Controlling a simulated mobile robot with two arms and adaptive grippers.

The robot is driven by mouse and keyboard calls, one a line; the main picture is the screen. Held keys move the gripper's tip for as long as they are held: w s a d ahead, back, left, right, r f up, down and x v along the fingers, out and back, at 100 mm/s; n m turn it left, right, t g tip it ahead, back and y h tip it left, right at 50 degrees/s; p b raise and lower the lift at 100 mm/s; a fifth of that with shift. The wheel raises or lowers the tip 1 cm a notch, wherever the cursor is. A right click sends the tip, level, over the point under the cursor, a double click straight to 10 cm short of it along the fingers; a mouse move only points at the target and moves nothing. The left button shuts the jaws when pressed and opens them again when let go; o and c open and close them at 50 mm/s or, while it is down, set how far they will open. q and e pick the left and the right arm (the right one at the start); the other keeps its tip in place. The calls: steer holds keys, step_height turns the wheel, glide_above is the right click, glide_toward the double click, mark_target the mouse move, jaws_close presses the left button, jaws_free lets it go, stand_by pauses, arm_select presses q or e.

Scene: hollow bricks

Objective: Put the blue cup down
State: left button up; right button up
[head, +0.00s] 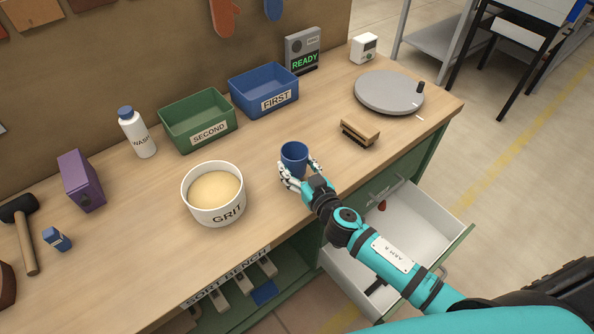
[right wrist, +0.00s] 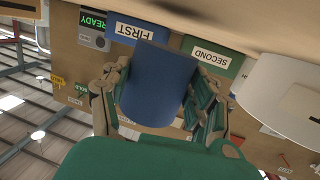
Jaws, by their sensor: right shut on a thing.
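The blue cup (head: 294,155) is upright at the middle of the bench, right of the grit tub. My right gripper (head: 297,174) is shut on it from the front side. In the right wrist view the blue cup (right wrist: 155,82) fills the middle, with the fingers of my right gripper (right wrist: 160,105) on both sides of it. Whether the cup's base touches the bench top (head: 270,230) cannot be told. My left gripper is not in view.
The white GRIT tub (head: 215,193) stands close on the left. Behind are the green SECOND bin (head: 198,122) and blue FIRST bin (head: 264,90). A wooden brush-like block (head: 360,133) and grey turntable (head: 389,92) lie to the right. An open drawer (head: 425,215) juts out below.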

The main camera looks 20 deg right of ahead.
mark_target(297, 175)
steer(key=shift+w+f+b, duration=0.15)
steer(key=shift+f+b, duration=0.15)
steer(key=shift+f, duration=0.5)
steer(key=shift+w+f+b, duration=0.15)
steer(key=shift+f+b, duration=0.15)
steer(key=shift+f, duration=0.45)
steer(key=shift+f, duration=0.15)
steer(key=o, duration=1.3)
steer(key=shift+o, duration=0.2)
steer(key=b+v, duration=0.1)
steer(key=v, duration=0.2)
steer(key=f+b+v, duration=0.1)
steer(key=v, duration=0.1)
steer(key=shift+s+f, duration=0.15)
steer(key=shift+s, duration=0.3)
steer(key=b+v, duration=0.2)
steer(key=v, duration=0.9)
steer(key=shift+s+r+b, duration=0.3)
steer(key=shift+r+b, duration=0.1)
steer(key=shift+r, duration=0.05)
